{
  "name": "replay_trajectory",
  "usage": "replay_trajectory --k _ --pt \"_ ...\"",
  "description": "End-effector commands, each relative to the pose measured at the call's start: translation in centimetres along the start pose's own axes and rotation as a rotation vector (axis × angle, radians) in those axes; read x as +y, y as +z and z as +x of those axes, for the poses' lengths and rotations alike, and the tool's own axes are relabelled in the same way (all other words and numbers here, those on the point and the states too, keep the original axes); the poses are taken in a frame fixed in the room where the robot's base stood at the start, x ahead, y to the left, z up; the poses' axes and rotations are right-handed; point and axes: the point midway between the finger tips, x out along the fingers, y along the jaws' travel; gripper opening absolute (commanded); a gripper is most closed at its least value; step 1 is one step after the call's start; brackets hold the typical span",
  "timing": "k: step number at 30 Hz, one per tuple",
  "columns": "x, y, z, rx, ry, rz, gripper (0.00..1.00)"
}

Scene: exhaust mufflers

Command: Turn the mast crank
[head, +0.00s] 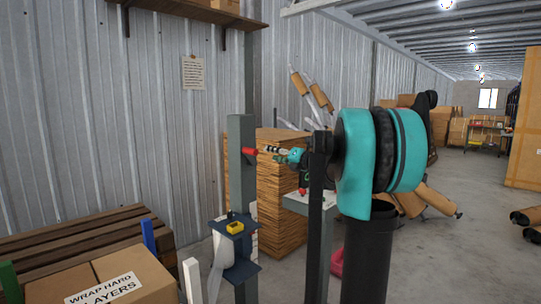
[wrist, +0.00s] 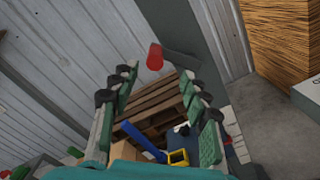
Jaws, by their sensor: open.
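The mast is a grey upright post (head: 241,190) left of centre in the head view; it also shows in the wrist view (wrist: 212,40). The crank's red handle (head: 249,151) sticks out from the post's upper part. In the wrist view the red handle (wrist: 154,57) stands beyond and between my fingertips, with a dark grey crank bar (wrist: 181,62) running from it towards the post. My gripper (head: 270,150) points at the handle from the right. In the wrist view my gripper (wrist: 157,76) has its green fingers spread apart, with nothing held. Contact with the handle is not visible.
A blue bracket with a yellow item (head: 235,227) sits low on the post. A stack of brown sheets (head: 272,200) stands behind. A labelled cardboard box (head: 105,280) and a wooden pallet (head: 75,235) are at lower left.

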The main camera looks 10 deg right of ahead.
Motion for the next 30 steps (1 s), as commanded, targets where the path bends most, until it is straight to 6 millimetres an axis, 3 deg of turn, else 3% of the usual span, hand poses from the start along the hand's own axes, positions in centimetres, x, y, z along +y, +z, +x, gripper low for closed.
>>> replay_trajectory --k 5,8,11,16,22,26,30 --pt "0.0 0.0 0.0 0.000 0.000 0.000 0.46" --pt "0.2 -0.4 0.2 -0.008 0.001 0.008 0.34" --pt "1.3 -2.3 0.8 -0.050 0.003 0.051 0.21" --pt "3.2 -7.2 1.1 -0.161 -0.008 0.191 0.00" --pt "3.9 -10.6 0.4 -0.232 -0.030 0.303 0.00" --pt "3.8 -10.6 1.1 -0.241 -0.034 0.315 0.00" --pt "3.7 -10.1 3.1 -0.239 -0.033 0.313 0.00"
